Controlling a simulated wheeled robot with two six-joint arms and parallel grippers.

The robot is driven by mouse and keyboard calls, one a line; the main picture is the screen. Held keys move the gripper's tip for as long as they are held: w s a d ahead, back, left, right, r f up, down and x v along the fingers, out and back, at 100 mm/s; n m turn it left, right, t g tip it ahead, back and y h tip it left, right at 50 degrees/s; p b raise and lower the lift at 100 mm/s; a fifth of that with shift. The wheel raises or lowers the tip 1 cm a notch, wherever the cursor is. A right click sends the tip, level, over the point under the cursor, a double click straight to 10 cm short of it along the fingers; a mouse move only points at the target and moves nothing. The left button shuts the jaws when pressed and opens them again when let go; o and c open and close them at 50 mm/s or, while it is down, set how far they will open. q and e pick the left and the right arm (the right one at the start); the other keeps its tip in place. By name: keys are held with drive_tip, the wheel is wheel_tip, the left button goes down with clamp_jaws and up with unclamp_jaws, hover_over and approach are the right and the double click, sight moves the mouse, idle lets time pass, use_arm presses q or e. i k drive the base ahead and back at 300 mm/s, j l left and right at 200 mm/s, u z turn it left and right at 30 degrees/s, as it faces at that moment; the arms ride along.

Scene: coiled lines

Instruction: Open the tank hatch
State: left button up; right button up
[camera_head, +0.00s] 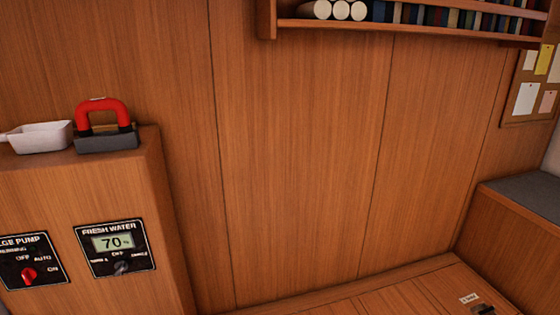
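No hatch is plainly identifiable. A wooden floor (385,300) shows at the bottom right, with seams, a small white label (469,298) and a dark fitting (483,309) cut by the lower edge. Whether these belong to the tank hatch I cannot tell. A tool with a red handle and a dark grey base (105,142) stands upright on top of the wooden cabinet at the left. Neither of my grippers is in view.
The cabinet (70,190) carries a bilge pump panel (30,262) and a fresh water panel (115,247) reading 70. A white scoop (42,136) lies beside the red-handled tool. A bookshelf (400,27) hangs above; a grey-topped bench (525,215) stands at the right.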

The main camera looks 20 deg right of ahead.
sight(456, 288)
drive_tip(key=z, duration=2)
drive_tip(key=i+l+u, duration=0.1)
drive_tip(key=i+l, duration=0.2)
